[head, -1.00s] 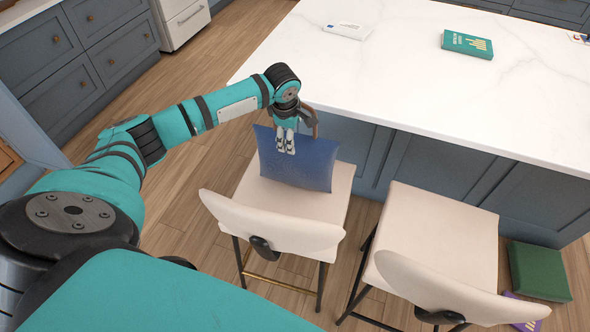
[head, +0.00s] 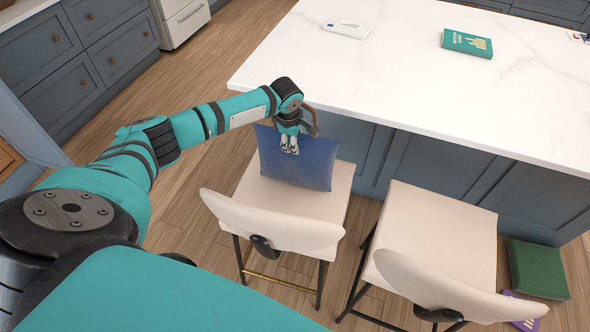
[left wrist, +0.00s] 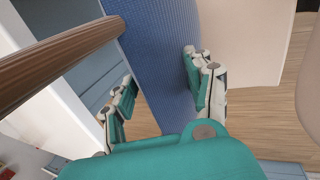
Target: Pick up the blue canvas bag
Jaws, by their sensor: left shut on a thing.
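The blue canvas bag (head: 300,168) stands on the seat of the left chair in the head view, leaning back toward the island. Its brown handle (head: 311,112) arches up behind my left gripper. My left gripper (head: 289,142) is at the bag's upper edge, pointing down. In the left wrist view the blue fabric (left wrist: 160,60) runs between the two fingers of the gripper (left wrist: 163,95), which is shut on it. The brown handle (left wrist: 60,58) crosses the left side of that view. The bag still appears to rest on the seat. My right gripper is not in view.
The white island top (head: 400,70) is close behind the bag, with a green book (head: 467,43) and a white book (head: 347,29) on it. A second chair (head: 440,230) stands to the right. A green box-like object (head: 538,268) and a purple book (head: 522,297) lie on the floor.

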